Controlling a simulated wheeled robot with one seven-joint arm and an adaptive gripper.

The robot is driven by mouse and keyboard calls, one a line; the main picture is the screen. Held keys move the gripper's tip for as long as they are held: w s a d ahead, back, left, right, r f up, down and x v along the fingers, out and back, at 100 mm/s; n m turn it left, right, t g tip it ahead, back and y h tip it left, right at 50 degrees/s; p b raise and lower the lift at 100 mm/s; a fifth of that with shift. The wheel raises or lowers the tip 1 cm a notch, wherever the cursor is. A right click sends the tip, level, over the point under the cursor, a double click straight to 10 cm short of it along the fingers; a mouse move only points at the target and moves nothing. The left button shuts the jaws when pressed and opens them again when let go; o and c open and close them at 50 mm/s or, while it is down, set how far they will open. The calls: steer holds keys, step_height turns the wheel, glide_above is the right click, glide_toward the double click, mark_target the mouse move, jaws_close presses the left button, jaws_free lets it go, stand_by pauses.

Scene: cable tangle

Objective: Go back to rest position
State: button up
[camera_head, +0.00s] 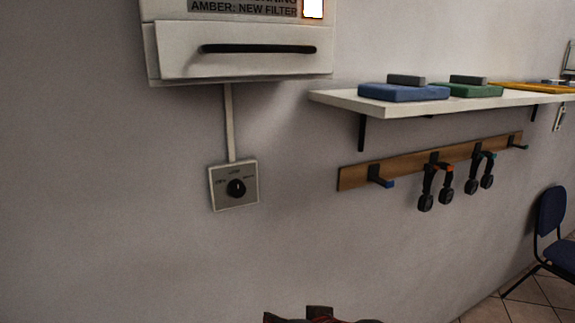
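A dark shape with some dull red on it (320,317) pokes up at the bottom edge of the head view, a little right of the middle. Most of it is cut off by the frame. I cannot tell whether it is part of my arm, my gripper or something else. No gripper fingertips can be made out. Nothing in the view marks a rest position.
A white wall unit (180,55) with a black handle hangs above a rotary switch box (233,186). A white shelf (335,98) holds blue and green cases. Below, a wooden rail (352,177) carries hooks and black headsets (436,180). A blue chair (551,212) stands right.

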steer(key=s+d+f+g+h, duration=0.1)
steer(key=s+d+h, duration=0.1)
steer(key=s+d, duration=0.4)
steer(key=s+d+f+m+g+h, duration=0.1)
steer(key=s+d+f+g+h, duration=0.1)
steer(key=s+d, duration=0.5)
steer(key=shift+d+f, duration=0.3)
steer(key=shift+d, duration=2.7)
